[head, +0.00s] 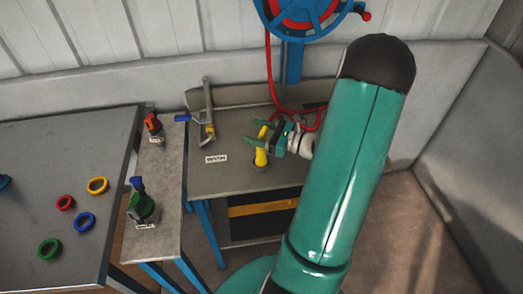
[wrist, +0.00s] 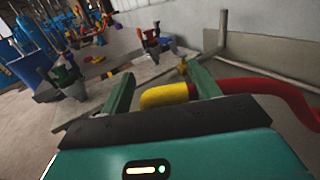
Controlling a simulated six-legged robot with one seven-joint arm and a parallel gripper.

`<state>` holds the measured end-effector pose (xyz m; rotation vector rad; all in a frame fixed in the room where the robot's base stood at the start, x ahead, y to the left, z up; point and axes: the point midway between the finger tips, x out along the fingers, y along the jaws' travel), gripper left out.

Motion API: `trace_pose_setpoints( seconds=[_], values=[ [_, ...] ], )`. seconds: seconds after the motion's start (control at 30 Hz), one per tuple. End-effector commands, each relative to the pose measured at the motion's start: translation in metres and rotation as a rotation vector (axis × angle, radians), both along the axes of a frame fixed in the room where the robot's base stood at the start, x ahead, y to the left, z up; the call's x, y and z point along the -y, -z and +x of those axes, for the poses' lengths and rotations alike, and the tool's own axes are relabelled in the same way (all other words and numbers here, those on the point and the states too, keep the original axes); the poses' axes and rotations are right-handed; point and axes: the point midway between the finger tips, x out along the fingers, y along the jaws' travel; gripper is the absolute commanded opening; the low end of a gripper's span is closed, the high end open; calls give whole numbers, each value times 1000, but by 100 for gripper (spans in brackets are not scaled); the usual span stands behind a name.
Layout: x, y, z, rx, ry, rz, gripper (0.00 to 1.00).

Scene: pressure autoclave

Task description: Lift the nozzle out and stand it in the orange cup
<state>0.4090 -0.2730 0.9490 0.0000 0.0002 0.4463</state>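The yellow nozzle (head: 261,156) stands roughly upright near the right part of the grey wash bench, its lower end at a small dark spot. In the wrist view the yellow nozzle (wrist: 164,95) lies across the gap between my fingers, and a red hose (wrist: 265,90) continues to its right. My gripper (head: 258,135) is open around or beside the nozzle; I cannot tell if a finger touches it. Its two green fingers also show in the wrist view (wrist: 160,70), well apart. No orange cup is plain; an orange-red piece (head: 153,124) stands on the narrow bench.
A blue reel (head: 296,14) on the wall feeds the red hose. A grey pipe with a yellow part (head: 209,112) stands at the wash bench's back left. A green-and-blue piece (head: 142,205) is on the narrow bench. The left table (head: 40,160) holds several coloured rings.

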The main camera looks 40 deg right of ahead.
Motion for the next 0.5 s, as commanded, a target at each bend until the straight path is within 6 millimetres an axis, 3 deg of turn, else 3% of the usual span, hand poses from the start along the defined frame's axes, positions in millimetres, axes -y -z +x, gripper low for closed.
trace_pose_setpoints(
  seconds=[0.03,0.27,0.5],
  values=[
    [0,0,0,0,0,0,51],
    [0,0,0,0,0,0,6],
    [0,-1,0,1,0,0,5]
  ],
)
